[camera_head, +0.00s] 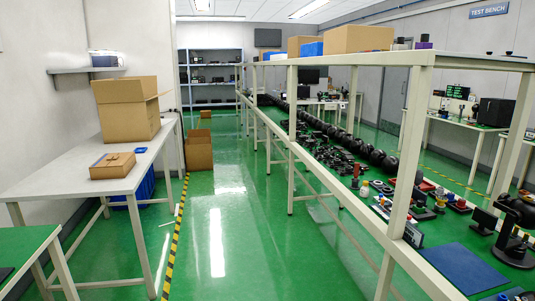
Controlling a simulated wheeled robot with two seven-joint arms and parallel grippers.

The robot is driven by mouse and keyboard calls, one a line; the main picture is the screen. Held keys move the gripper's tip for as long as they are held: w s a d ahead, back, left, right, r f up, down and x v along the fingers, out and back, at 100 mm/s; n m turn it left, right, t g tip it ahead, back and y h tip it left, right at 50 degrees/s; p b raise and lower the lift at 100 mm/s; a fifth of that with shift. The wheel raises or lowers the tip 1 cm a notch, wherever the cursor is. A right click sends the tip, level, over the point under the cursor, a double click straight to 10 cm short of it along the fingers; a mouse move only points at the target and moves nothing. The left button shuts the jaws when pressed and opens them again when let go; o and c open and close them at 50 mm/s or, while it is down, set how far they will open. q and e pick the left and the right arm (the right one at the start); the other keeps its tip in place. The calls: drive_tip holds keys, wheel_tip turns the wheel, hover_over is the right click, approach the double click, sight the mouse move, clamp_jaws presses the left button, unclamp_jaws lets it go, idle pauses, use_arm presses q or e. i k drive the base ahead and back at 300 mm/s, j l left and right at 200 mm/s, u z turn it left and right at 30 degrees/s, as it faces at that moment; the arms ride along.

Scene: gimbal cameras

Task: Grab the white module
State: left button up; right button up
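I cannot pick out a white module with certainty. Many small parts lie on the long right-hand bench (458,268), and they are too small to tell apart. Neither of my grippers shows in the head view.
A white table (70,182) at the left bears a large open carton (128,110), a small flat carton (112,165) and a blue item (141,150). A brown box (198,150) stands on the floor. The green aisle (240,220) between table and bench is clear.

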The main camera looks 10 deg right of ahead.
sight(400, 46)
drive_tip(key=i+j+z, duration=0.15)
drive_tip(key=i+z, duration=0.3)
drive_tip(key=i, duration=0.2)
drive_tip(key=i+j+z, duration=0.45)
drive_tip(key=i, duration=0.2)
drive_tip(key=i+j+z, duration=0.45)
drive_tip(key=i+j, duration=0.1)
drive_tip(key=i, duration=0.05)
